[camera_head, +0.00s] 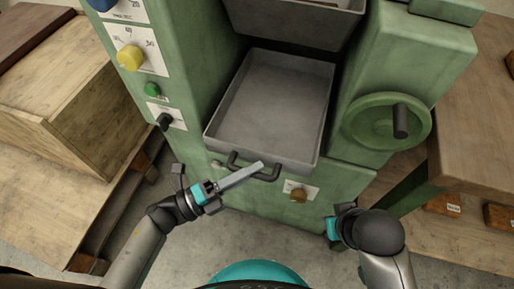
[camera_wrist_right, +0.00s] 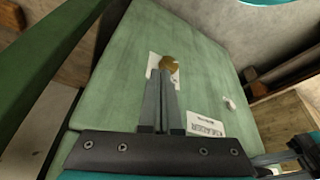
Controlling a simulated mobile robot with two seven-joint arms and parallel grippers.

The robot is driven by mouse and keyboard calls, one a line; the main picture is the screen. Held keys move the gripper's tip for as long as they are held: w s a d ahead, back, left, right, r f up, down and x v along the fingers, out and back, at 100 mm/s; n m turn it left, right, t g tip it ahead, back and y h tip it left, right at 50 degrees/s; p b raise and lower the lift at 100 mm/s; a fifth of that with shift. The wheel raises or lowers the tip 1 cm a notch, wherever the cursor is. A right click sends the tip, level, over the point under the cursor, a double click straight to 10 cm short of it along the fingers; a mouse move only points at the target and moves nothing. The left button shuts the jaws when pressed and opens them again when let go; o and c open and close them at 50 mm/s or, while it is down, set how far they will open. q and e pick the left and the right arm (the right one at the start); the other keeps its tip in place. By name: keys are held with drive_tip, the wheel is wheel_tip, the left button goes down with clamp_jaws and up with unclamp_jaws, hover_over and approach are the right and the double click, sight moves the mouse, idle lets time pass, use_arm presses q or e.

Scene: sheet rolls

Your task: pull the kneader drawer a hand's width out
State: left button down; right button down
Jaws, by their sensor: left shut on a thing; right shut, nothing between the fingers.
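The kneader drawer is a grey metal tray (camera_head: 272,95) in the green machine. It stands out from the machine's front, and its empty inside shows. Its dark bar handle (camera_head: 233,163) is on the front wall. My left gripper (camera_head: 258,168) comes in from the left and is shut on the handle, its fingers lying across the bar. My right gripper is low at the right in the head view, its fingers hidden there. In the right wrist view my right gripper (camera_wrist_right: 167,75) is shut and empty, in front of the machine's green lower panel, near a brass knob (camera_wrist_right: 168,63).
The green machine (camera_head: 420,45) has a handwheel (camera_head: 375,122) right of the drawer and a yellow dial (camera_head: 130,57) at left. Another grey tray (camera_head: 295,15) is above. A wooden box (camera_head: 75,95) stands left, a wooden table (camera_head: 480,130) right. Bare floor lies in front.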

use_arm(q)
drive_tip(key=shift+s+a, duration=0.15)
drive_tip(key=shift+s, duration=0.35)
drive_tip(key=shift+s+a, duration=0.15)
drive_tip(key=shift+s, duration=0.35)
use_arm(e)
drive_tip(key=shift+f, duration=0.65)
use_arm(q)
drive_tip(key=c, duration=0.8)
unclamp_jaws()
drive_tip(key=p+v, duration=0.1)
drive_tip(key=v, duration=1.4)
drive_tip(key=shift+s+a, duration=0.1)
use_arm(e)
drive_tip(key=f, duration=0.2)
drive_tip(key=shift+s+f+g, duration=0.35)
drive_tip(key=shift+g, duration=0.05)
